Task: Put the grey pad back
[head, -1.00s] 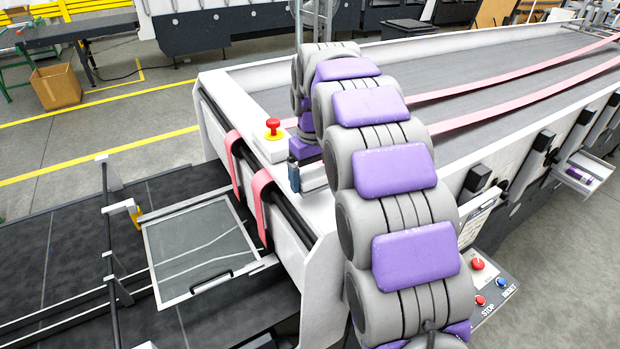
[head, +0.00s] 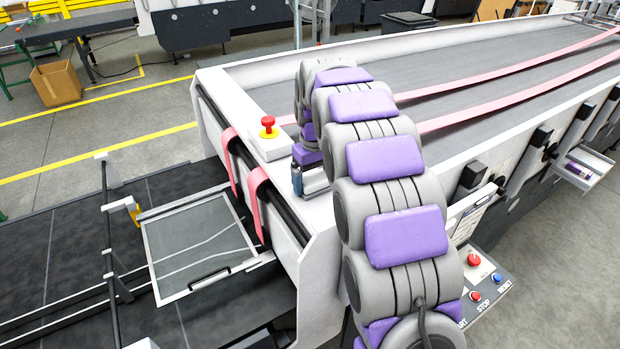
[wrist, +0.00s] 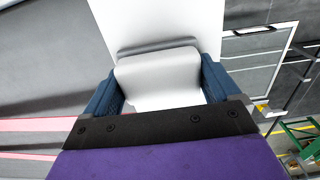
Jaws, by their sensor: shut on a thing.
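My gripper (head: 309,180) is low over the white end frame of the machine, with its blue fingers pointing down. In the wrist view my gripper (wrist: 160,72) has a blue finger on each side of a pale grey, rounded block, which looks like the grey pad (wrist: 160,80). The gripper is shut on it. In the head view only a small grey part of the pad (head: 316,181) shows beside the blue finger; the rest is hidden. I cannot tell whether the pad touches that surface.
A red emergency button (head: 267,123) on a white box stands just left of my gripper. Pink belts (head: 510,88) run along the grey machine bed. A framed glass panel (head: 200,245) lies lower left. A control panel (head: 485,285) is at the right.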

